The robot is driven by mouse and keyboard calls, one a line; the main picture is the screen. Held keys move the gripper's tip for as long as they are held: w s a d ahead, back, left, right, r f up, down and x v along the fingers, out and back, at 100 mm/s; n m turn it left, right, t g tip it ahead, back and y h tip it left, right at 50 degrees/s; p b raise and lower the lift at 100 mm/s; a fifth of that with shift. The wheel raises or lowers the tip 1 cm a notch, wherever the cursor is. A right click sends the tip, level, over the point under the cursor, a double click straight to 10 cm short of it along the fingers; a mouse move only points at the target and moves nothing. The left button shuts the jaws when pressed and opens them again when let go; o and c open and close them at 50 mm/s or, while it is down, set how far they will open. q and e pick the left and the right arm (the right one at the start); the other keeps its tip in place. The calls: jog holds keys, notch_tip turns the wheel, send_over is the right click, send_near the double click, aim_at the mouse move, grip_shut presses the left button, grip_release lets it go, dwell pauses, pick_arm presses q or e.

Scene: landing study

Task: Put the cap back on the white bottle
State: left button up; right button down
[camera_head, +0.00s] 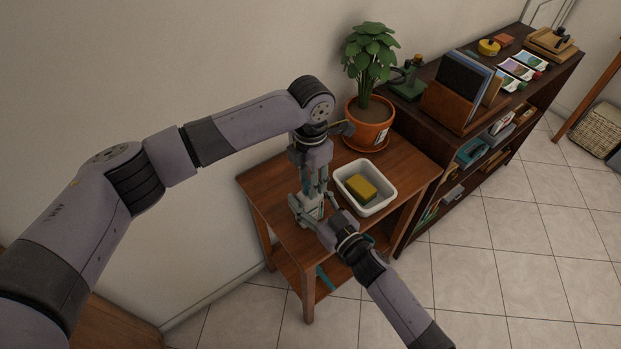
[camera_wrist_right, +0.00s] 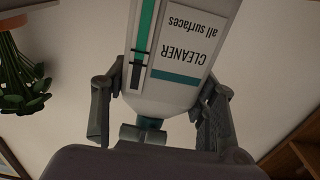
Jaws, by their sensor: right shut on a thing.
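The white bottle (camera_head: 308,207) stands on the small wooden table, largely covered by my grippers in the head view. In the right wrist view, which is upside down, the bottle (camera_wrist_right: 178,55) shows a "CLEANER all surfaces" label and a teal band (camera_wrist_right: 149,122) at its neck. My right gripper (camera_head: 318,208) is shut on the bottle, with its fingers (camera_wrist_right: 160,98) on both sides of the body. My left gripper (camera_head: 313,190) points down directly above the bottle top. Whether it is open and whether it holds the cap is hidden. A grey piece by the neck is unclear.
A white tub (camera_head: 388,205) with a yellow sponge (camera_head: 361,187) stands close to the right on the table (camera_head: 270,212). A potted plant (camera_head: 370,120) stands behind. A dark shelf (camera_head: 425,130) with books adjoins the table; the wall is at the left.

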pick_arm(q)
jog(key=shift+o, duration=1)
jog(key=shift+r, duration=2.25)
jog(key=shift+c, duration=0.4)
